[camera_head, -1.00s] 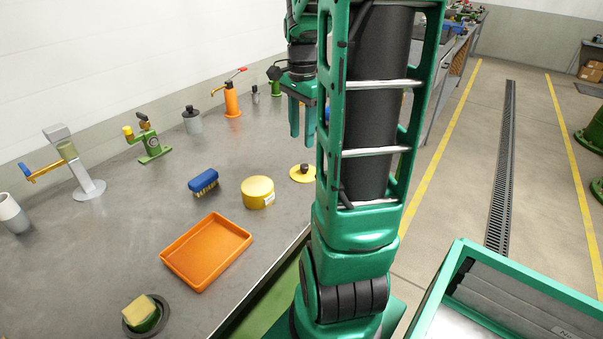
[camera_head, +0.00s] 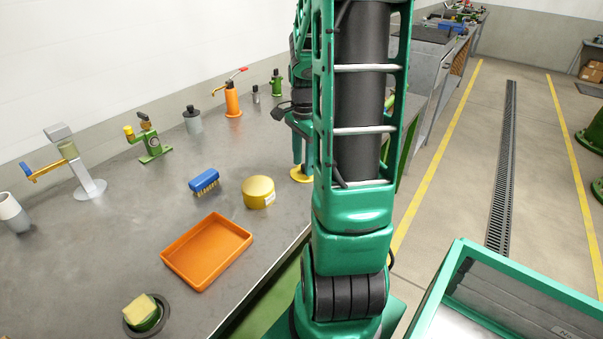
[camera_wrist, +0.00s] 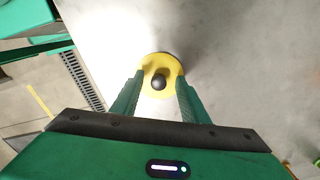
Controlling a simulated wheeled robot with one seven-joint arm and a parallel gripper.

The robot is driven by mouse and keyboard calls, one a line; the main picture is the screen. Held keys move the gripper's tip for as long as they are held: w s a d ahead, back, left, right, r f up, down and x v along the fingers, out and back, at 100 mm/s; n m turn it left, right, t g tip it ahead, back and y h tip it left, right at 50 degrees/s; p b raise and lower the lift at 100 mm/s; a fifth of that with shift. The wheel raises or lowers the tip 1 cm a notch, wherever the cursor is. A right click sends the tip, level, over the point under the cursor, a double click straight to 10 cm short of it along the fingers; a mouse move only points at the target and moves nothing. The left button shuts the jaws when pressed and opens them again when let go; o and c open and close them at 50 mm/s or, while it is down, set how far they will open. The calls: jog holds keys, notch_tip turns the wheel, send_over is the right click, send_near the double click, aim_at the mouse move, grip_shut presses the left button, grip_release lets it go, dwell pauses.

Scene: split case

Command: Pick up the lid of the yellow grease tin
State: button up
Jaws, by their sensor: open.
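The lid (camera_wrist: 158,62) is a flat yellow disc with a dark round knob, lying on the grey bench. In the wrist view its knob shows between the two fingers of my gripper (camera_wrist: 160,78), which is open and points down at it. In the head view the lid (camera_head: 299,177) is partly hidden by my arm, and one green finger of my gripper (camera_head: 298,150) stands right above it. I cannot tell whether the fingers touch the lid. The yellow grease tin (camera_head: 257,192) with a white label stands apart, left and nearer.
A blue brush (camera_head: 204,180) lies left of the tin, with an orange tray (camera_head: 206,251) nearer. A sponge (camera_head: 139,310) sits on a round holder at the front. An orange pump (camera_head: 232,100) and a green fixture (camera_head: 150,144) stand farther back. The bench edge is close to the lid.

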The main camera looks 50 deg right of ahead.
jog(key=shift+f, duration=0.45)
grip_shut()
